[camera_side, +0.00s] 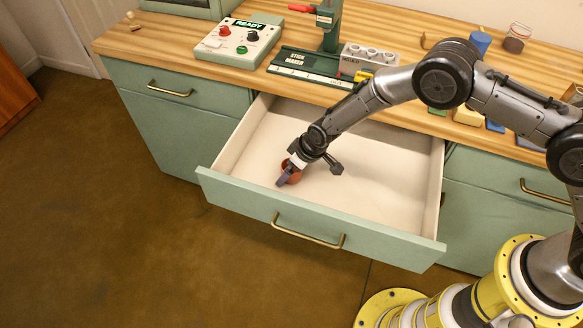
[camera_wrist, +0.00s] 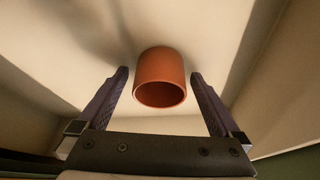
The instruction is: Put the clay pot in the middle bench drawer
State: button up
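The clay pot (camera_wrist: 160,72) is a small terracotta cup. In the wrist view it lies between and just beyond my gripper's two fingertips (camera_wrist: 160,82), with a gap on each side and its dark mouth toward me. In the side view the pot (camera_side: 295,177) is inside the open middle drawer (camera_side: 362,182), on its pale floor near the front left, partly hidden by my gripper (camera_side: 287,178). My gripper is open and reaches down into the drawer. The drawer is pulled well out and otherwise looks empty.
The wooden bench top (camera_side: 190,63) above holds a control box (camera_side: 238,42) with a READY screen, a stick maker (camera_side: 312,72), a grey mould (camera_side: 368,58) and several colored blocks and jars. Drawer walls surround my gripper. The drawer's right side is clear.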

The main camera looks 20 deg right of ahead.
jog(key=shift+r, duration=0.25)
jog(key=v, duration=1.2)
jog(key=shift+w, duration=0.1)
jog(key=s+d+r+m, duration=0.1)
jog(key=s+d+r, duration=0.2)
jog(key=d+r, duration=0.3)
jog(key=s+d+r+m+t, duration=0.1)
jog(key=s+d+r, duration=0.2)
jog(key=r, duration=0.5)
jog(key=s+d+r+m, duration=0.1)
jog(key=s+d+r, duration=0.2)
jog(key=d+r, duration=0.3)
jog(key=s+d+r+m, duration=0.1)
jog(key=s+d+r, duration=0.1)
jog(key=s, duration=0.5)
jog(key=s+d+r+m+h, duration=0.1)
jog(key=s+d, duration=0.3)
jog(key=s, duration=0.3)
jog(key=s+d+r+m+h, duration=0.1)
jog(key=s+d+r, duration=0.1)
jog(key=s, duration=0.6)
jog(key=shift+d+r+t, duration=0.3)
jog(key=shift+d+r, duration=0.05)
jog(key=shift+d, duration=0.25)
